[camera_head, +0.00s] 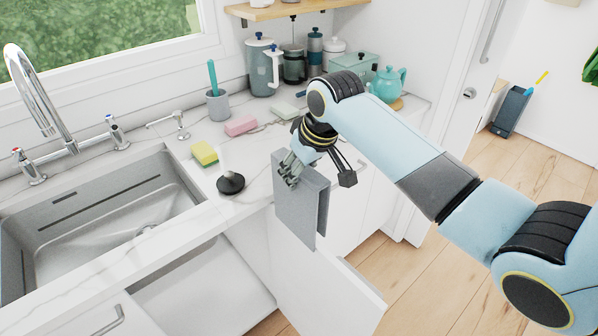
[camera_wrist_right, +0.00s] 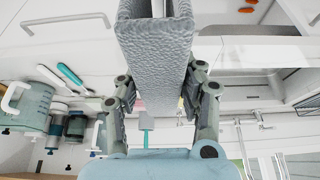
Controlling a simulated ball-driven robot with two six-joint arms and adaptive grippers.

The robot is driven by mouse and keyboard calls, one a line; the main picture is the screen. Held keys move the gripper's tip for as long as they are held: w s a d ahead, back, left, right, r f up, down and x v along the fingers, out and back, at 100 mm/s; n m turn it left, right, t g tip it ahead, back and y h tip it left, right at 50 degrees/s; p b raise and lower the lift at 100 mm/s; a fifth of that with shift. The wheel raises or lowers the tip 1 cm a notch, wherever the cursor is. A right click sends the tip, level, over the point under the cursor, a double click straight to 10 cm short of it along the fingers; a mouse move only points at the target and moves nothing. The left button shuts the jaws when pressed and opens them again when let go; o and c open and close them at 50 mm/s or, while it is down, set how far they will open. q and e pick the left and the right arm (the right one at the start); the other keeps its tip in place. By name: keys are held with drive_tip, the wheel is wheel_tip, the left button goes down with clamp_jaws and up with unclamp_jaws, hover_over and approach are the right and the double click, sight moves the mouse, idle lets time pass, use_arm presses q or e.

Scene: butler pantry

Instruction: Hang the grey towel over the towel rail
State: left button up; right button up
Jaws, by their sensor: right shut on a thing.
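The grey towel (camera_head: 297,206) is folded double and hangs upright at the counter's front edge, above the open white cabinet door (camera_head: 335,292). My right gripper (camera_head: 291,172) is shut on its upper part, with the arm coming in from the right. In the right wrist view the towel (camera_wrist_right: 157,45) fills the space between the fingers (camera_wrist_right: 160,100), and something white shows inside its fold. I cannot make out the towel rail for certain, nor whether the towel touches it or the door. My left gripper is not in view.
A sink (camera_head: 100,225) with a tap (camera_head: 40,95) is at the left. A black plunger-like stopper (camera_head: 231,184), a yellow sponge (camera_head: 205,153) and a pink block (camera_head: 240,127) lie on the counter. Canisters and a teal teapot (camera_head: 387,84) stand at the back.

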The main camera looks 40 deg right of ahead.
drive_tip(key=s+r, duration=0.2)
drive_tip(key=s, duration=1)
drive_tip(key=shift+d, duration=0.45)
